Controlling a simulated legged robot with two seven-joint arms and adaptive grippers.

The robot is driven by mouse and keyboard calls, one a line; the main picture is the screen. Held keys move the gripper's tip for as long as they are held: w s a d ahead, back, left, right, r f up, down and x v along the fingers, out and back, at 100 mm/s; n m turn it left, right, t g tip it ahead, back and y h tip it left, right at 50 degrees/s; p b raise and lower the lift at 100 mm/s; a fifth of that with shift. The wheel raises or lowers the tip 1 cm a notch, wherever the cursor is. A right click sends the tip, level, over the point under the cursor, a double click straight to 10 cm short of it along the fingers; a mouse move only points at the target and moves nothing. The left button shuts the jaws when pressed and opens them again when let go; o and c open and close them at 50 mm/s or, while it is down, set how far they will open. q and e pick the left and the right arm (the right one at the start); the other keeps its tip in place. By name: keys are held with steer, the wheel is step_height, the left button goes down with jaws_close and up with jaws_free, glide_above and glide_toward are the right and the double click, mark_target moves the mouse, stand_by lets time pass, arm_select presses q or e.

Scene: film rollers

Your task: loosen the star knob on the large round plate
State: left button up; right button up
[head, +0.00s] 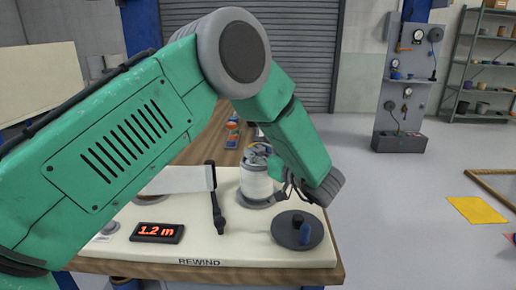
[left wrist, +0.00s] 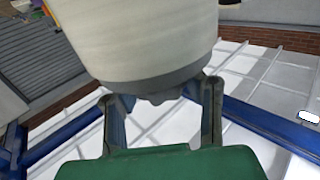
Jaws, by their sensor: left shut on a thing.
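The large round plate (head: 284,238) is a dark grey disc on the right of the cream machine top. A black knob (head: 297,217) and a blue upright piece (head: 305,234) stand on it, with no gripper touching them in the head view. My left gripper (head: 284,189) is beyond and above the disc, beside a white cylinder (head: 256,181). In the left wrist view, my left gripper (left wrist: 162,105) has its fingers at the grey end of a white cylinder (left wrist: 145,35), shut on it. A dark lump shows between the fingers. My right gripper is not in view.
The machine top (head: 250,250) also bears a red-lit display (head: 157,233) and a black upright bar (head: 217,205) beside a white sheet. A grey panel stand (head: 407,85) and a shelf rack stand at the back right.

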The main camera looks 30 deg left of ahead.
arm_select(q)
steer(key=shift+w+n+g, duration=0.1)
steer(key=shift+n+g, duration=0.7)
steer(key=shift+g, duration=0.4)
steer(key=shift+r, duration=0.1)
steer(key=o, duration=1.2)
steer(key=shift+d, duration=0.1)
steer(key=d, duration=0.8)
steer(key=s+d, duration=0.1)
steer(key=d, duration=0.3)
steer(key=shift+s, duration=0.1)
steer(key=shift+f, duration=0.2)
